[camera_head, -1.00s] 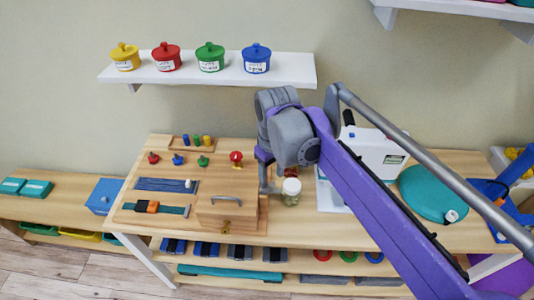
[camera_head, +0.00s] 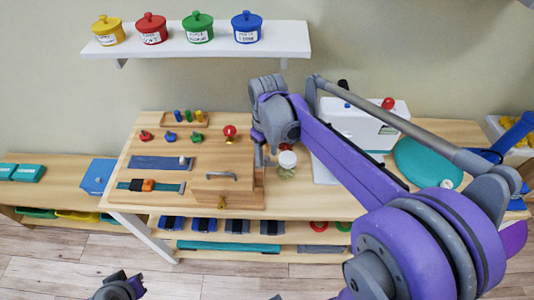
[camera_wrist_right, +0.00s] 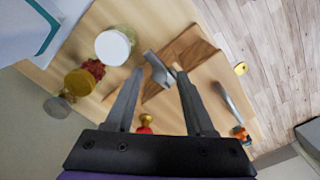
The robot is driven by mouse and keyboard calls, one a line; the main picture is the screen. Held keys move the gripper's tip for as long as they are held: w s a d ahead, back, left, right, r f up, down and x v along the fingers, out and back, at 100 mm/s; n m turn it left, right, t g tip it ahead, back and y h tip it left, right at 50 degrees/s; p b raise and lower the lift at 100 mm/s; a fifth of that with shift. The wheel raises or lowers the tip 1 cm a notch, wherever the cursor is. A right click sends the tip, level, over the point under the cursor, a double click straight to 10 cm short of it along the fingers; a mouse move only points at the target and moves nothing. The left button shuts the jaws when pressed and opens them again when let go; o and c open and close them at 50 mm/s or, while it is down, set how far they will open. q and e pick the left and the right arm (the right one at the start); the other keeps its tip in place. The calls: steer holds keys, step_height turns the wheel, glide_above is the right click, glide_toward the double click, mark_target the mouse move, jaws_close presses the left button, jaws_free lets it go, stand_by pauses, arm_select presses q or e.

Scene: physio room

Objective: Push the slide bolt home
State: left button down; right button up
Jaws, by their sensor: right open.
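The wooden latch board (camera_head: 140,203) stands on the table with a box-shaped part carrying a grey handle (camera_head: 220,175) and a brass fitting (camera_head: 222,202). My right gripper (camera_head: 265,158) is at the board's right end, fingers pointing down. In the right wrist view my right gripper (camera_wrist_right: 160,73) is open, with a grey L-shaped piece (camera_wrist_right: 156,68) seen between its fingertips. I cannot tell whether they touch it, or whether it is the slide bolt. My left gripper (camera_head: 118,287) shows partly at the lower edge; its jaws are unclear.
A white-lidded jar (camera_head: 287,162) stands close right of my right gripper. A white machine (camera_head: 350,125) and a teal disc (camera_head: 425,163) are farther right. A red knob (camera_head: 229,132) stands on the board. A wall shelf (camera_head: 200,50) holds several coloured pots above.

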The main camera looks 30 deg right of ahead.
steer(key=shift+f, duration=0.15)
jaws_close()
stand_by(1.4)
